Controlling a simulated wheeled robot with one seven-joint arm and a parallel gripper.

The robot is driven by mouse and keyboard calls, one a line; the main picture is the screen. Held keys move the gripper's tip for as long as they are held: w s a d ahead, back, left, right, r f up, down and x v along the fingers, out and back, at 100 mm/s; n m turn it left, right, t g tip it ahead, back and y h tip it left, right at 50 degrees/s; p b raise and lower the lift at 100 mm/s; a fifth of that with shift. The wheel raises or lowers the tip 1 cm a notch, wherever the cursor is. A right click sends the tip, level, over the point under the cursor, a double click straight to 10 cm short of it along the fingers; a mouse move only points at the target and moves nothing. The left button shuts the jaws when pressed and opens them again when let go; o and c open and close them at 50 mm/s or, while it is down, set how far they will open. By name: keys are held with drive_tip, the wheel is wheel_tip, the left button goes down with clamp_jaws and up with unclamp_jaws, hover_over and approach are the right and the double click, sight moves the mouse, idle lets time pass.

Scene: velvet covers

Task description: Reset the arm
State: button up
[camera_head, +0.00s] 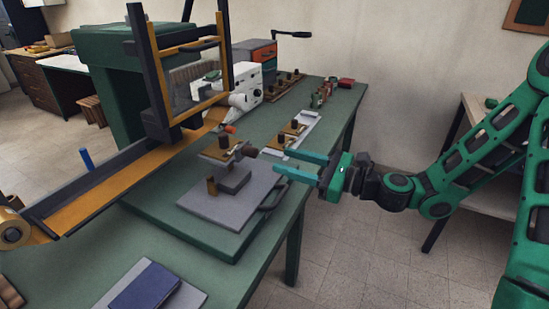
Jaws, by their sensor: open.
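My gripper (298,165) is at the end of my green arm, which reaches in from the right. Its two teal fingers point left and are spread apart, with nothing visible between them. In the picture the fingers overlap the right edge of the green table, close to a grey plate (240,218) that bears a small block fixture (232,177). I cannot tell how high the gripper is above the table or whether it touches anything.
The long green table (335,110) holds a dark upright frame (150,75) over an orange-brown track, a white machine (245,85), and a light strip with brown blocks (295,133). A blue book-like item (145,286) lies in front. Open floor (375,265) shows right of the table.

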drive_tip(key=shift+v, duration=0.9)
drive_tip(key=shift+f, duration=0.1)
drive_tip(key=s+d+f+n+g+h, duration=0.5)
drive_tip(key=s+d+f+n+h, duration=0.35)
drive_tip(key=d+f+n, duration=0.45)
drive_tip(key=s+d+r+n+g+h, duration=0.1)
drive_tip(key=s+d+r+h, duration=0.25)
drive_tip(key=d, duration=0.55)
drive_tip(key=s+d+r+n+h, duration=0.1)
drive_tip(key=s+d+r+h, duration=0.15)
drive_tip(key=s+d, duration=0.4)
drive_tip(key=s+d+r+g+h, duration=0.1)
drive_tip(key=s+d+r, duration=0.4)
drive_tip(key=s+d, duration=0.4)
drive_tip(key=shift+s+d+g+h, duration=0.2)
drive_tip(key=shift+s+g+h, duration=0.15)
drive_tip(key=shift+s, duration=0.45)
